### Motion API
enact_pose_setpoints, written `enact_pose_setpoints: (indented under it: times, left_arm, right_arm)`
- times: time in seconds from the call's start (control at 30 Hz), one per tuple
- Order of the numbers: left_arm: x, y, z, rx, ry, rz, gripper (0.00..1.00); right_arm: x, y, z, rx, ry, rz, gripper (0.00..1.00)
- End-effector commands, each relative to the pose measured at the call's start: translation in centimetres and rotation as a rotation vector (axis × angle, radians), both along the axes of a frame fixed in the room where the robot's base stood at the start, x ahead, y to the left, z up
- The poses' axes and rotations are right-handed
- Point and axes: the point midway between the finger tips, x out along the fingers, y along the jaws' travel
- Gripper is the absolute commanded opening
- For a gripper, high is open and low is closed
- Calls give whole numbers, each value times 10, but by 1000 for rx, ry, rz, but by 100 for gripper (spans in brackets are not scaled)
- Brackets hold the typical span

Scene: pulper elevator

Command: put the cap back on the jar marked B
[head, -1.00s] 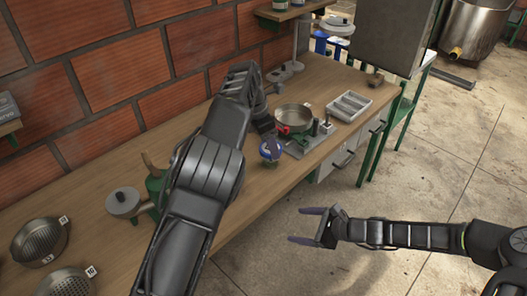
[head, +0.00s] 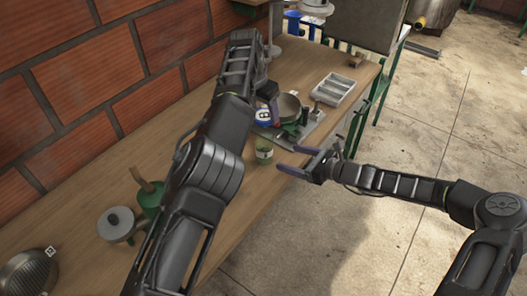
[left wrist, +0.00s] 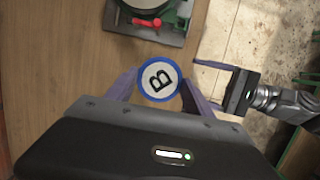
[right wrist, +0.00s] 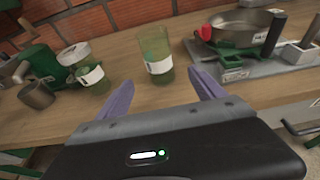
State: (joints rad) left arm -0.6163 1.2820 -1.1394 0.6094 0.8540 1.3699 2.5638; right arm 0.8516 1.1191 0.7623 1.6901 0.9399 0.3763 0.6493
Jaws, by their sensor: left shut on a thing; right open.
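The cap (head: 264,117), a white disc with a blue rim and a black B, is gripped by my left gripper (head: 268,104). In the left wrist view the cap (left wrist: 159,79) sits face-up between the fingers. A greenish glass jar (head: 264,153) with a pale label stands upright and uncapped on the bench, lower in the head view than the cap. It also shows in the right wrist view (right wrist: 155,55); its label is not legible. My right gripper (head: 287,160) is open and empty, beside the jar on the bench's front side.
A second labelled jar (right wrist: 92,78) stands near the first in the right wrist view. A metal pan (head: 289,104) on a plate with green fittings and a grey tray (head: 334,88) lie beyond. The bench front edge is close.

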Motion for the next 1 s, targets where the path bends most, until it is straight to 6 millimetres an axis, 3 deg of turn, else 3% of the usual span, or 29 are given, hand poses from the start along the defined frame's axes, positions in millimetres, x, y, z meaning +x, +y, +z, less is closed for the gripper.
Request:
enact_pose_setpoints:
  times: [0.6, 0.8, 1.0]
  left_arm:
    - [0, 0, 0, 0, 0, 0, 24]
    - [0, 0, 0, 0, 0, -1, 24]
    - [0, 0, 0, 0, 0, -1, 24]
  right_arm:
    - [52, 73, -27, -1, -1, 2, 78]
    - [62, 87, -33, 0, -1, 1, 78]
    - [65, 90, -34, -2, 0, -1, 78]
